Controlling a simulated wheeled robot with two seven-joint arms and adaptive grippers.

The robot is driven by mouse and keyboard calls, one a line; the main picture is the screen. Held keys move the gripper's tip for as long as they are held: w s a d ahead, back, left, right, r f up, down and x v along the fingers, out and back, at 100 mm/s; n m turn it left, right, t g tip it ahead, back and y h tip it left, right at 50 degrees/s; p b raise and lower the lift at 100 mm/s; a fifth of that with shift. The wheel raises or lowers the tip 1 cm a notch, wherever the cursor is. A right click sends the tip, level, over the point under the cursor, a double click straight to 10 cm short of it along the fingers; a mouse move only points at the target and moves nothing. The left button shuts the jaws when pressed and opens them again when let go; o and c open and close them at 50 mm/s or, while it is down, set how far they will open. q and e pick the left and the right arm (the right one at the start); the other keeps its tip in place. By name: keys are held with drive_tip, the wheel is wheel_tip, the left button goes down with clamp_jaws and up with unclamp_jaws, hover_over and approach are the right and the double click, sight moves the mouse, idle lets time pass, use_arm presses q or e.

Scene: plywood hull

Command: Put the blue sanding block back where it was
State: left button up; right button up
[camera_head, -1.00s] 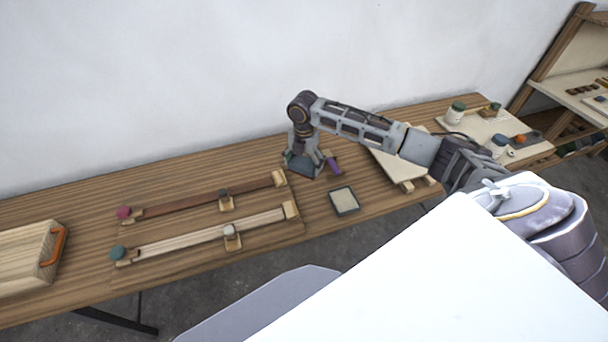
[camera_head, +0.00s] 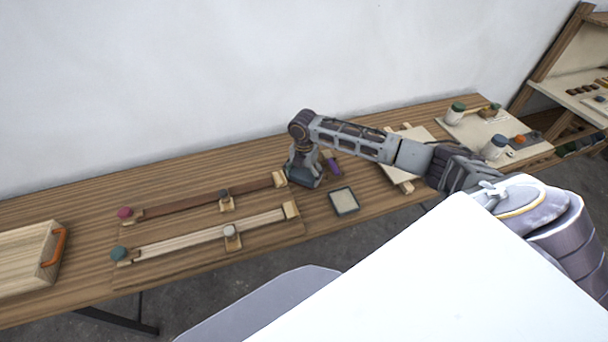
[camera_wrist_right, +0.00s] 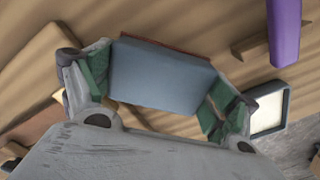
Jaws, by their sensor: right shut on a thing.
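My right gripper (camera_head: 305,180) is shut on the blue sanding block (camera_wrist_right: 162,75), low over the bench near the right ends of two clamp-like wooden bars. In the right wrist view the block sits between the two green finger pads of the gripper (camera_wrist_right: 160,92), with a thin reddish-brown edge along its far side. In the head view the gripper mostly hides the block. I cannot tell whether the block touches the bench. My left gripper is not in view.
A purple-handled tool (camera_head: 332,165) lies close to the right of the gripper. A dark-rimmed square tray (camera_head: 344,213) is in front of it. The dark bar (camera_head: 200,199) and pale bar (camera_head: 190,237) lie left. Jars (camera_head: 455,113) stand on a board further right.

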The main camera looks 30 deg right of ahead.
sight(304, 173)
drive_tip(key=shift+f, duration=0.2)
drive_tip(key=o, duration=0.8)
drive_tip(key=shift+f, duration=0.1)
drive_tip(key=shift+r+b, duration=0.55)
drive_tip(key=shift+r, duration=5.6)
